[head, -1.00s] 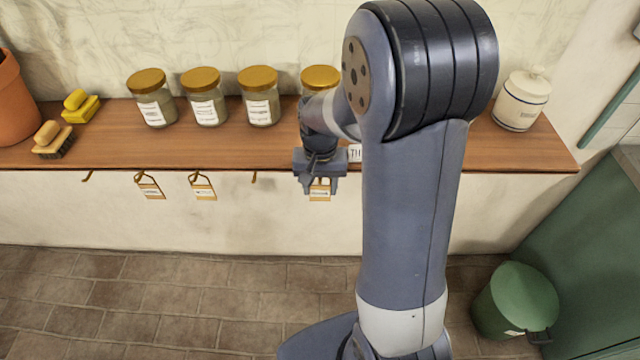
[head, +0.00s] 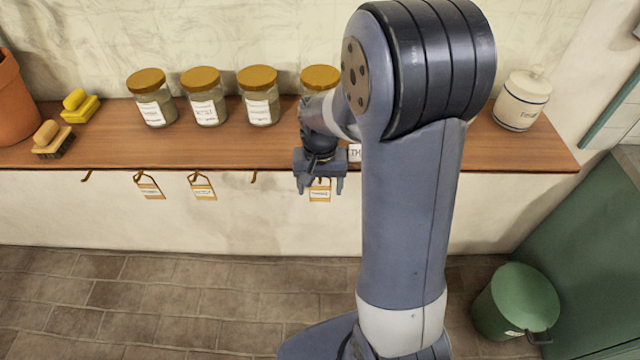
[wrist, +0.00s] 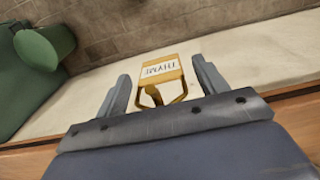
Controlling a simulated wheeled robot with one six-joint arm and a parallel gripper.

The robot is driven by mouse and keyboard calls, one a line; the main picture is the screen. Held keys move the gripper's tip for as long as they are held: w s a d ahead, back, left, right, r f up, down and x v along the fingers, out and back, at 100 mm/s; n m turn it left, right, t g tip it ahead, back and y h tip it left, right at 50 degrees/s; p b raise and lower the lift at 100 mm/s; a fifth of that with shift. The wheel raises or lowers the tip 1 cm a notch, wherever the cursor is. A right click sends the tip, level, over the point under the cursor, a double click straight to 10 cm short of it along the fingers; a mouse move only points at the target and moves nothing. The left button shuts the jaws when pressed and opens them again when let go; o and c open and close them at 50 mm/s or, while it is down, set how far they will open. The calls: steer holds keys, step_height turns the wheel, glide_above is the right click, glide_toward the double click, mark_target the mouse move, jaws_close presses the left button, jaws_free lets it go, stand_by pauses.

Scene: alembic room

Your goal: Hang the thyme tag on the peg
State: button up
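The thyme tag (wrist: 160,68) is a tan tag with a white label reading THYME in the wrist view. Its cord loop meets a brass peg (wrist: 153,93) under the shelf edge and appears to hang over it. My gripper (wrist: 163,84) is open, with one finger on each side of the tag and a gap to both. In the head view the tag (head: 320,192) hangs below the shelf between the fingers of my gripper (head: 320,188). The peg there is hidden behind my gripper.
Two other tags (head: 149,189) (head: 203,190) hang from pegs to the left. Two pegs (head: 87,176) (head: 254,177) are bare. Several lidded jars (head: 205,100), brushes (head: 53,140) and a white crock (head: 521,100) stand on the wooden shelf (head: 230,150). A green bin (head: 515,300) is at lower right.

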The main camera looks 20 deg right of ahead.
steer(key=shift+o, duration=0.2)
step_height(320, 180, up, 11)
steer(key=shift+f+b, duration=0.1)
steer(key=shift+b, duration=0.3)
stand_by(0.3)
step_height(320, 180, down, 11)
steer(key=shift+p, duration=0.4)
steer(key=shift+s+r, duration=0.2)
steer(key=shift+r, duration=0.2)
